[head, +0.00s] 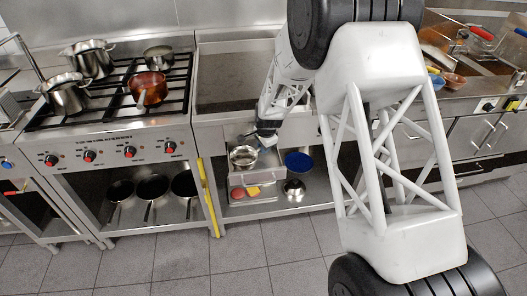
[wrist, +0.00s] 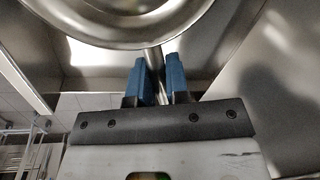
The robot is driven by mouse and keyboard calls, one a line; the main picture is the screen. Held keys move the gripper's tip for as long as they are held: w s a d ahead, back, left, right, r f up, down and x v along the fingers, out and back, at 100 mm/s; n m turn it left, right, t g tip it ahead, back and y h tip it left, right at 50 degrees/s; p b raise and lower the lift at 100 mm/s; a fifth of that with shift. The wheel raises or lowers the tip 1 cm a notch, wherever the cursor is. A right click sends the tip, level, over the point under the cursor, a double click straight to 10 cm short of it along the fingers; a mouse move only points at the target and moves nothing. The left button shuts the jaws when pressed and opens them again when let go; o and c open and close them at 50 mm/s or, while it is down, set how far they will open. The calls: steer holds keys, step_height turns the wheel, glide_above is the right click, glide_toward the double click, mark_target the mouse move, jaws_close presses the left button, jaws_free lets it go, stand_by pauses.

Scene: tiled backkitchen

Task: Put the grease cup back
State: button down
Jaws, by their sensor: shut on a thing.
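The grease cup (head: 243,157) is a round, shiny steel vessel with a short handle. In the head view it is in front of the opening under the griddle, left of my gripper (head: 267,137). In the wrist view its curved steel rim (wrist: 120,35) fills the top, and the handle runs between the blue fingertips of my gripper (wrist: 157,78). My gripper is shut on that handle. The cup's inside is too small to make out in the head view, and I cannot tell whether the cup touches anything below.
The steel griddle (head: 222,82) is above the cup. Below, a shelf holds a blue bowl (head: 299,161), a small steel bowl (head: 294,188) and a tray with red and yellow items (head: 252,190). A stove (head: 105,145) with pots stands left. A yellow upright bar (head: 209,195) is near.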

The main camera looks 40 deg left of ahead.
steer(key=shift+f, duration=1.05)
steer(key=shift+f, duration=0.1)
steer(key=c, duration=1.1)
jaws_free()
step_height(320, 180, up, 12)
steer(key=d, duration=0.2)
steer(key=shift+s, duration=0.35)
